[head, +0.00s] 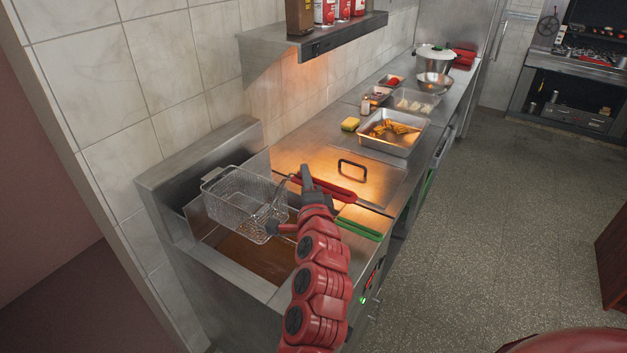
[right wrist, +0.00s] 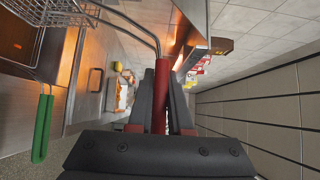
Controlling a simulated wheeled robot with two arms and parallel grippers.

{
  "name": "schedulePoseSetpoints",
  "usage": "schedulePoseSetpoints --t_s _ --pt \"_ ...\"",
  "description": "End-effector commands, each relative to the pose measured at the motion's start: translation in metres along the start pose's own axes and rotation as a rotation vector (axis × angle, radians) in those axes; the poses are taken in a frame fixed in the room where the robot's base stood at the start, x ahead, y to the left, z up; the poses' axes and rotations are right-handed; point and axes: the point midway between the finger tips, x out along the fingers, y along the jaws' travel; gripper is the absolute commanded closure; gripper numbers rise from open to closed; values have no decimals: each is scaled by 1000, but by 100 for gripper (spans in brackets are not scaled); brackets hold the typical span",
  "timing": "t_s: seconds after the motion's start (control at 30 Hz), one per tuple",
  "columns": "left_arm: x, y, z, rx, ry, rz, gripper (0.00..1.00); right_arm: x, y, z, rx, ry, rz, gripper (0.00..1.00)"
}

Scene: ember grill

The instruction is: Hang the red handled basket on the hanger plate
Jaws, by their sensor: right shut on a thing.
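The red handled basket is a wire mesh basket (head: 240,200) over the left part of the fryer in the head view. Its red handle (head: 332,189) points right; in the right wrist view the handle (right wrist: 162,82) runs between my fingers, with wire rods leading up and left. My right gripper (head: 305,174) is shut on this handle. The upright steel plate at the fryer's back (head: 195,160) appears to be the hanger plate; the basket is in front of it, and any contact is unclear. My left gripper is not in view.
A green handle (head: 359,229) of another basket lies at the fryer's front edge. Brown oil (head: 250,258) fills the open vat. A steel lid with a black handle (head: 352,168) lies to the right. A shelf (head: 315,38) hangs above; a food tray (head: 392,135) stands farther along the counter.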

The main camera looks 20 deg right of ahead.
Motion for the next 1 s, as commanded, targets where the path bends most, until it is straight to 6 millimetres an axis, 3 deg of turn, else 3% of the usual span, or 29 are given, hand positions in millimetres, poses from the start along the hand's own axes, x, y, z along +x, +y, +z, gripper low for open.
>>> schedulePoseSetpoints --t_s 0.4,1.0 --pt "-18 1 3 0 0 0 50 2 27 1 2 3 -5 100" --pt "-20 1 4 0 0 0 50 2 31 1 2 2 -4 100"
